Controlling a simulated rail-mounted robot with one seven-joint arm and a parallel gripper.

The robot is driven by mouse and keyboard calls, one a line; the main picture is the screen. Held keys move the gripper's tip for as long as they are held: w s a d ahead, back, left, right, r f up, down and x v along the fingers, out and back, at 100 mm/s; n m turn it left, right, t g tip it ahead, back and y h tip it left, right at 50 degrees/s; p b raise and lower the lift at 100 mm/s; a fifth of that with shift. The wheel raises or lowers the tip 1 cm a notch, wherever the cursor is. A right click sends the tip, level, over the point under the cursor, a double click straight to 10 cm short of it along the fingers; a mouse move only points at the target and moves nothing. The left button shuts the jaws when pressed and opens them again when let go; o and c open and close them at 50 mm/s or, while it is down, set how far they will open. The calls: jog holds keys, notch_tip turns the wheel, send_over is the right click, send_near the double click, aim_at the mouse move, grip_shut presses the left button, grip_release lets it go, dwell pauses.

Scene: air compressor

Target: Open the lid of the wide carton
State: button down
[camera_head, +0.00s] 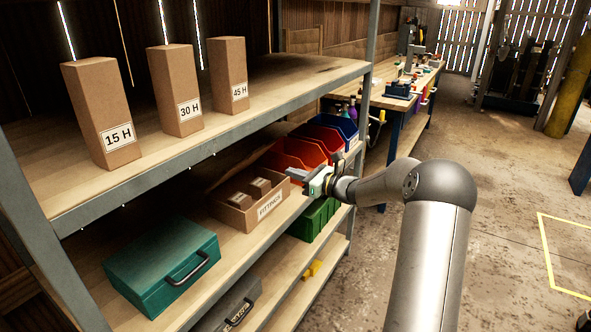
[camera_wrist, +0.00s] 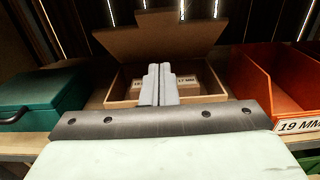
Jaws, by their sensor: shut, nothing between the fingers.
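The wide carton (camera_head: 268,209) is a low brown box marked "FITTINGS" on the middle shelf. In the wrist view its front wall and rim (camera_wrist: 118,100) show behind my fingers. Its lid (camera_wrist: 158,42) stands raised at the back and leans away, so the top is open. Small brown boxes (camera_head: 260,187) lie inside; one shows a "17 MM" label in the wrist view. My gripper (camera_wrist: 160,70) is shut and empty, in front of the carton in that view. In the head view my gripper (camera_head: 291,172) is at the carton's right end; contact cannot be told.
A green case (camera_head: 165,262) stands left of the carton. Red bins (camera_head: 300,152) and a blue bin (camera_head: 335,128) stand to its right. The upper shelf (camera_head: 245,122) overhangs it and carries several tall cartons. A green crate (camera_head: 314,219) sits on the shelf below.

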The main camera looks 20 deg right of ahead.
aim_at(259, 149)
jog(key=w+a, duration=0.1)
jog(key=w, duration=0.1)
jog(key=w+a+r+p, duration=0.1)
jog(key=w+a, duration=0.1)
jog(key=w+a+r+p, duration=0.1)
jog(key=w+a, duration=0.1)
jog(key=w, duration=0.1)
jog(key=shift+a+r, duration=0.1)
jog(key=shift+a, duration=0.1)
jog(key=shift+w+a+r, duration=0.25)
jog(key=shift+w, duration=0.15)
jog(key=shift+g+h, duration=0.5)
jog(key=shift+g, duration=0.1)
jog(key=r+p, duration=0.1)
jog(key=w+a+r+p, duration=0.1)
jog(key=p, duration=0.1)
jog(key=w+a+r+p, duration=0.1)
jog(key=p, duration=0.1)
jog(key=shift+w+r, duration=0.2)
jog(key=shift+w+a+r, duration=0.1)
jog(key=shift+w+r, duration=0.05)
jog(key=shift+w, duration=0.15)
jog(key=shift+s, duration=0.1)
